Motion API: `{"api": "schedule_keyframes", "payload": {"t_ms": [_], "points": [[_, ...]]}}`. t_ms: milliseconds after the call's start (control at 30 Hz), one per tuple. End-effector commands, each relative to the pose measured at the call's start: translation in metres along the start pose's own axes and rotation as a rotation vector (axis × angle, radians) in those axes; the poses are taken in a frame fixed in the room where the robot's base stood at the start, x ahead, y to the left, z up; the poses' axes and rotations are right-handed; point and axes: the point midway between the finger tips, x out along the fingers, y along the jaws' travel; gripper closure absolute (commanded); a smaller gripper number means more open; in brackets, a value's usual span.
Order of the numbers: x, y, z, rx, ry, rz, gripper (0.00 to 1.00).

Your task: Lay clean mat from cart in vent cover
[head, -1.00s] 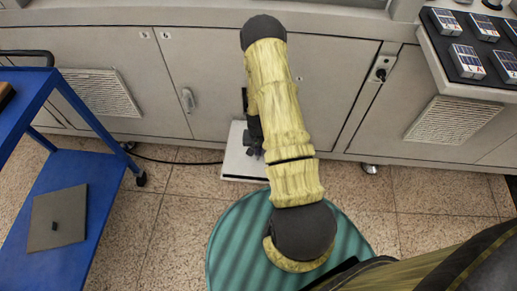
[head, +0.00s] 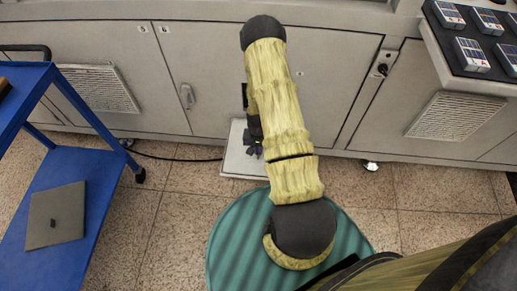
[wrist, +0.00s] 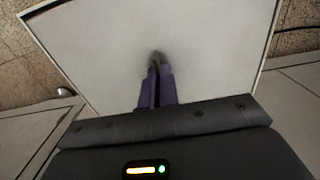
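A grey square mat (head: 66,228) with a small black knob lies on the lower shelf of the blue cart (head: 78,172) at the left of the head view. A shallow, pale rimmed panel (head: 233,164), which looks like the vent cover, lies on the floor against the cabinets. It fills much of the wrist view (wrist: 105,60). My gripper (wrist: 156,58) is over this panel, its two purplish fingers together. The fingertips are dark and blurred; I see nothing clearly held. In the head view my arm hides part of the panel and most of the gripper.
Grey cabinets (head: 330,90) with vent grilles stand along the back. A counter (head: 470,80) with several small boxes juts out at the upper right. A black cable (head: 175,159) runs along the floor. Open tiled floor (head: 165,225) lies between the cart and my base.

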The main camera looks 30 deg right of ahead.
Motion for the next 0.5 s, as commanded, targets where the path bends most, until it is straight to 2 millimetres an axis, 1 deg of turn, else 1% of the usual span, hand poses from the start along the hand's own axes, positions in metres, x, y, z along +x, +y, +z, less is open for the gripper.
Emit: {"api": "schedule_keyframes", "payload": {"t_ms": [500], "points": [[0.0082,-0.0001,-0.0002,0.000,0.001,0.000,1.00]]}}
